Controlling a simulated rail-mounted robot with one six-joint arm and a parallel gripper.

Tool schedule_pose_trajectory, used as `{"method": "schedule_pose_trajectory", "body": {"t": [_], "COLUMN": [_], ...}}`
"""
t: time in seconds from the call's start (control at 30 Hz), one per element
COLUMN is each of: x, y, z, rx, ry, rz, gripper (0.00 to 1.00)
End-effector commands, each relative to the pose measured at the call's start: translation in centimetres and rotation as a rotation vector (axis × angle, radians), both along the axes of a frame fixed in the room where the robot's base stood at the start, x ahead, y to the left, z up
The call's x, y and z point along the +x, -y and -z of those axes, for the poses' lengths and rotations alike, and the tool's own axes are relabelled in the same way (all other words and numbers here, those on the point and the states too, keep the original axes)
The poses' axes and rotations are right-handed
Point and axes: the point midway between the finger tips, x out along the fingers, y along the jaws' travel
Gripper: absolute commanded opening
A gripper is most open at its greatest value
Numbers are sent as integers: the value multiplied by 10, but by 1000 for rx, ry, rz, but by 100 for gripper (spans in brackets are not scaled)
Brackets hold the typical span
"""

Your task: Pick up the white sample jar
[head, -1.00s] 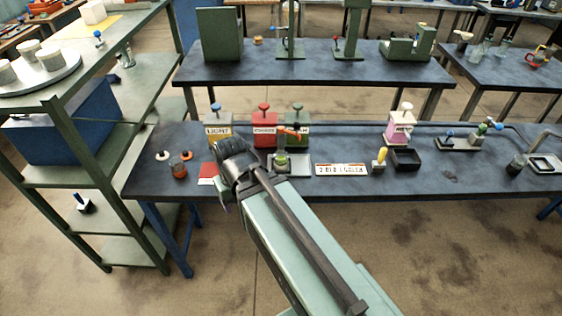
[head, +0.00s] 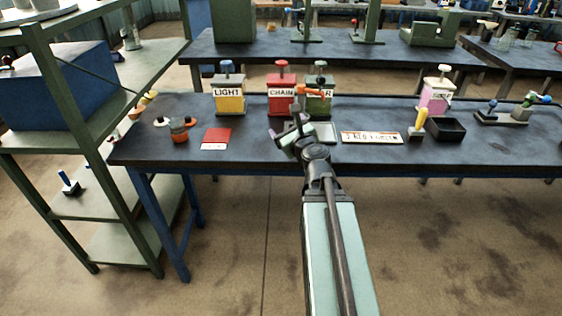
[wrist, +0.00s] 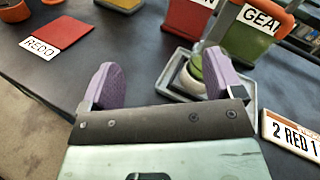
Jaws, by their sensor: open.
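The white sample jar (wrist: 186,79) shows in the wrist view as a pale rounded body with green at its top. It stands on a grey tray (wrist: 170,88), partly hidden behind my right finger. In the head view my gripper (head: 287,136) is over the table in front of the red and green cans and hides the jar; the tray (head: 327,133) shows just right of it. In the wrist view my gripper (wrist: 160,78) is open, with two purple finger pads and nothing between them. The jar lies beyond the right finger, off the centre of the gap.
Yellow LIGHT (head: 229,97), red CHAIN (head: 281,98) and green GEAR (head: 321,92) cans stand behind. A red card (head: 216,137) lies left, a lettered plate (head: 371,137) right, with a black bin (head: 446,129) beyond. A green shelf rack (head: 62,130) borders the left.

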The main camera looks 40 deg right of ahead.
Motion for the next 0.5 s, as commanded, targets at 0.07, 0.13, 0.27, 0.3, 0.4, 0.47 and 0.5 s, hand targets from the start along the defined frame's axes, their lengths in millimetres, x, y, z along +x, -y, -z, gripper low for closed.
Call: {"method": "schedule_pose_trajectory", "body": {"t": [0.07, 0.13, 0.27, 0.3, 0.4, 0.47, 0.5], "x": [-18, -28, -29, -26, -18, -18, -17], "y": [39, 58, 64, 66, 69, 68, 69], "z": [26, 25, 19, 18, 18, 18, 18], "rx": [182, 280, 321, 320, 318, 317, 317], "ry": [102, 160, 184, 183, 182, 182, 182], "rz": [144, 215, 240, 238, 237, 236, 236], "gripper": [86, 86, 86, 86, 86, 86, 86]}}
